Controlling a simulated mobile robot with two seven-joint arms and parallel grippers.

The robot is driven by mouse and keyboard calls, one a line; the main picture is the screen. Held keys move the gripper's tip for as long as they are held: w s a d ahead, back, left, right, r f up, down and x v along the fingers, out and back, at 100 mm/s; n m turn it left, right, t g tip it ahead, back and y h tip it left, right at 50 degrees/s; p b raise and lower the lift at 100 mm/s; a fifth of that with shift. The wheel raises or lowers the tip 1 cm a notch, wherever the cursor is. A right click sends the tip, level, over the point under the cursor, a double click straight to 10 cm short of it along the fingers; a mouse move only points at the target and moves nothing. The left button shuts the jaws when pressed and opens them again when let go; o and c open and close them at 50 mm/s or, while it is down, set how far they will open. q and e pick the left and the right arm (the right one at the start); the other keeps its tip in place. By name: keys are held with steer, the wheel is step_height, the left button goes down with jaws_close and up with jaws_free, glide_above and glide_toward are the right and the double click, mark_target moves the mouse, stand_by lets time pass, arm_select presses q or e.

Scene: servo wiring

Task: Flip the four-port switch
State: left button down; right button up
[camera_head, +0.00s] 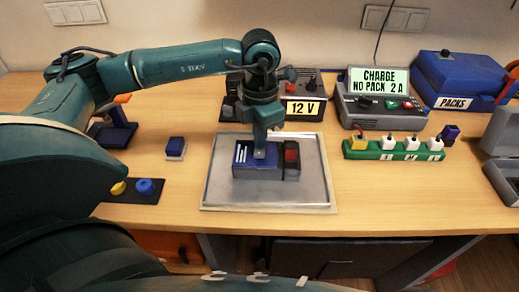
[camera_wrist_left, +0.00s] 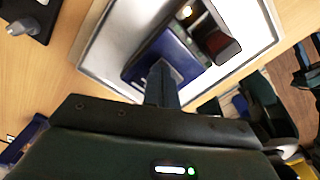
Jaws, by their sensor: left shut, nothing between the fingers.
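A blue box (camera_head: 256,174) with white stripes sits on the grey metal tray (camera_head: 217,190); it also shows in the left wrist view (camera_wrist_left: 140,68). Beside it on the right is a dark block with a red rocker (camera_head: 292,153), which shows in the wrist view (camera_wrist_left: 220,46) too. A green strip (camera_head: 394,155) with a row of white and yellow tops stands to the right. I cannot tell which of these is the four-port switch. My left gripper (camera_head: 260,153) is shut and empty, pointing down at the blue box top; whether it touches is unclear. My right gripper is not in view.
Behind the tray stands a 12 V unit (camera_head: 305,107). A charger (camera_head: 383,114) reading "CHARGE NO PACK 2 A" and a blue PACKS box (camera_head: 460,76) are back right. A small blue block (camera_head: 176,148) and a pad with knobs (camera_head: 130,190) lie left. Bare wood lies right of the tray.

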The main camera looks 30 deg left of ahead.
arm_select(q)
step_height(320, 180, up, 7)
steer(key=p, duration=0.4)
steer(key=shift+f, duration=0.1)
stand_by(0.7)
